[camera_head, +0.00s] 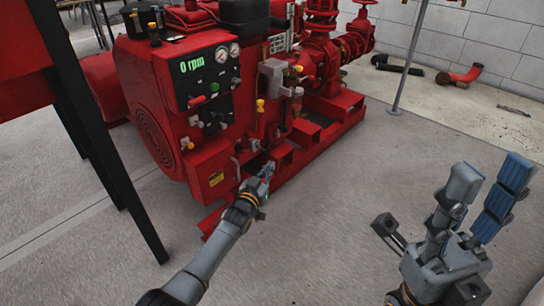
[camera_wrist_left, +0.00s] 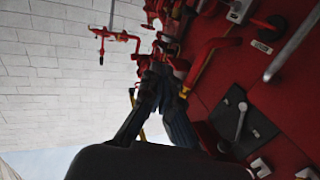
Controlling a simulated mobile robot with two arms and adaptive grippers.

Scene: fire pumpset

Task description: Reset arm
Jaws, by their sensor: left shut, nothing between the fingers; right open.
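My left gripper (camera_head: 266,172) reaches in from the bottom of the head view, at the lower front of the red pump set (camera_head: 175,115). It is shut with nothing seen between its fingers. In the left wrist view its dark fingers (camera_wrist_left: 152,92) come together in front of red pipework and a red panel. Whether it touches the pump set I cannot tell. My right gripper (camera_head: 480,195) is at the lower right of the head view, with blue-padded fingers spread and pointing up, open and empty over bare floor.
The control panel (camera_head: 208,75) shows "0 rpm", with gauges and knobs. A dark post (camera_head: 100,130) stands at the left. A thin grey pole (camera_head: 408,60) stands behind on the right. Loose pipe pieces (camera_head: 466,74) lie by the white wall. The grey floor (camera_head: 330,220) between the grippers is clear.

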